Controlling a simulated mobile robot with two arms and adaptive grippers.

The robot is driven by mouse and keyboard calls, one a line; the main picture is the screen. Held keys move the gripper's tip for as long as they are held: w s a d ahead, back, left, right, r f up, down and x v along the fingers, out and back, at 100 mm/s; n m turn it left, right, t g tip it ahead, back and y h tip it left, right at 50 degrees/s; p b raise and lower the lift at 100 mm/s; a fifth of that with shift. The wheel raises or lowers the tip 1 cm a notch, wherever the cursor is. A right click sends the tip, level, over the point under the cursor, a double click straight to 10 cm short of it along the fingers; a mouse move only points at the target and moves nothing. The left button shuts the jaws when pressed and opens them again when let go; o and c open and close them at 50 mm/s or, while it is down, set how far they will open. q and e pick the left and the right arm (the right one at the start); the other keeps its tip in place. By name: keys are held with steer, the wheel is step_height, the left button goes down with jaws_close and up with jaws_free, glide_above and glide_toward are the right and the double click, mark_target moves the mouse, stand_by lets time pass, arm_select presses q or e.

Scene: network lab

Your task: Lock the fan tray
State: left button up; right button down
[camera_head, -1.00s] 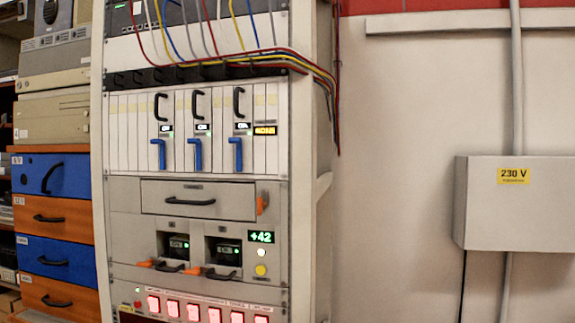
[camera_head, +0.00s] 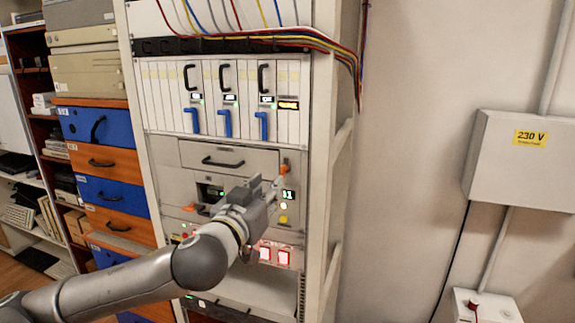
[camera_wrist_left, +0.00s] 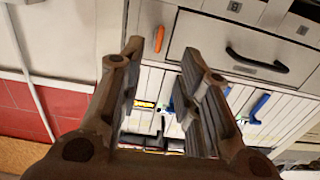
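The fan tray (camera_head: 230,157) is a wide grey drawer front with a black handle, seated in the rack below the tall white cards. Its small orange latch (camera_head: 283,171) is at the right end. In the left wrist view, which is upside down, the tray front (camera_wrist_left: 222,42) and the upright orange latch (camera_wrist_left: 159,39) show beyond the fingers. My left gripper (camera_head: 274,184) is just in front of the latch, partly covering the rack there. In the wrist view the fingers (camera_wrist_left: 161,52) are apart with nothing held. Contact with the latch cannot be told. My right gripper is out of view.
Below the tray, a power module (camera_head: 210,192) is partly behind my left arm. Lit red switches (camera_head: 275,255) are lower down. Blue levers (camera_head: 226,123) and cables are above. A grey 230 V box (camera_head: 520,165) hangs on the right wall; blue and orange drawers (camera_head: 105,162) stand left.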

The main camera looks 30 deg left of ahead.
mark_target(282, 174)
arm_select(q)
steer(key=p+x, duration=0.3)
steer(key=x, duration=0.5)
steer(key=shift+w+r+p, duration=0.1)
steer(key=shift+r+p, duration=0.05)
steer(key=shift+p, duration=0.15)
steer(key=shift+p+x, duration=0.3)
steer(key=shift+x, duration=0.55)
steer(key=shift+d, duration=0.1)
jaws_close()
